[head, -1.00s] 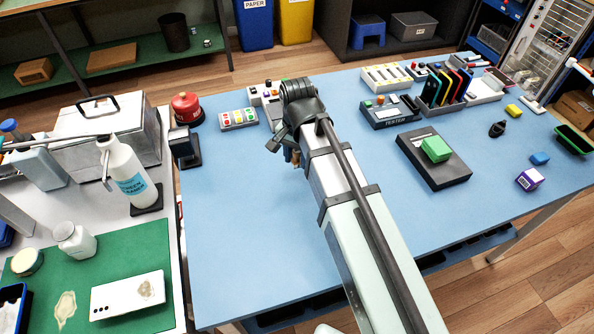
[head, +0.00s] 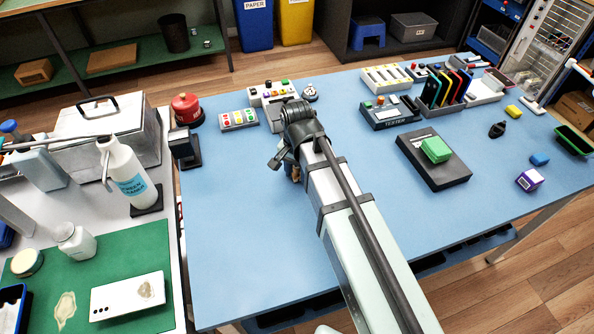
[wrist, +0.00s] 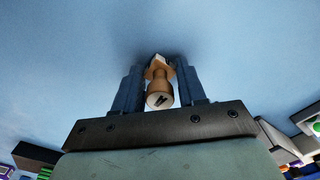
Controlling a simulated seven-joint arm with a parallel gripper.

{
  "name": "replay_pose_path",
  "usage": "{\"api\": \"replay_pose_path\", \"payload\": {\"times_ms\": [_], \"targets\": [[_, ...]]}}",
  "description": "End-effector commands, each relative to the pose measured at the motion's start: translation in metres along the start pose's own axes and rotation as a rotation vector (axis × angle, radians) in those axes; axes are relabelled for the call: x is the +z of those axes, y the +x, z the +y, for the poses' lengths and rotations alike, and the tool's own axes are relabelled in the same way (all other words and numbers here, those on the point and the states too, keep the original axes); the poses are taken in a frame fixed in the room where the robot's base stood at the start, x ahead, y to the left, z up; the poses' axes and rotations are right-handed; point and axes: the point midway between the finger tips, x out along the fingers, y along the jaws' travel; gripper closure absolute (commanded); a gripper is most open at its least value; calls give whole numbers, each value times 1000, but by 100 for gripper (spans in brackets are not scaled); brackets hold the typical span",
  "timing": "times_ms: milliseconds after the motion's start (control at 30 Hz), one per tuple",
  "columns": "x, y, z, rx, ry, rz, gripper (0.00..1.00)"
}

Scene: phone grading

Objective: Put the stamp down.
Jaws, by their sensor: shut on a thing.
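The stamp (wrist: 159,93) has a wooden handle with a dark mark on its end. In the wrist view it sits between the two fingers of my gripper (wrist: 160,80), which is shut on it. Blue table surface shows all around it; I cannot tell whether its base touches the table. In the head view my arm hides most of the gripper (head: 293,172) and the stamp. The gripper is over the blue table (head: 235,230), left of its middle. A black pad with a green block (head: 435,150) on it lies to the right.
Behind the gripper stand a panel of coloured buttons (head: 238,119) and a grey button box (head: 272,92). The tester (head: 392,113) is at the back right. The table's front left is clear.

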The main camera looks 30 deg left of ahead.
Motion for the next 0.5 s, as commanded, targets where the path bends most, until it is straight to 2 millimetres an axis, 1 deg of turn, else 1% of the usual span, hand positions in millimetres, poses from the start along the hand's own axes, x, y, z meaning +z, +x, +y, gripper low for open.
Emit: {"api": "replay_pose_path", "payload": {"times_ms": [67,100,333,367,500], "targets": [[0,2,0,0,0,0,88],[0,2,0,0,0,0,58],[0,2,0,0,0,0,36],[0,2,0,0,0,0,34],[0,2,0,0,0,0,34]]}}
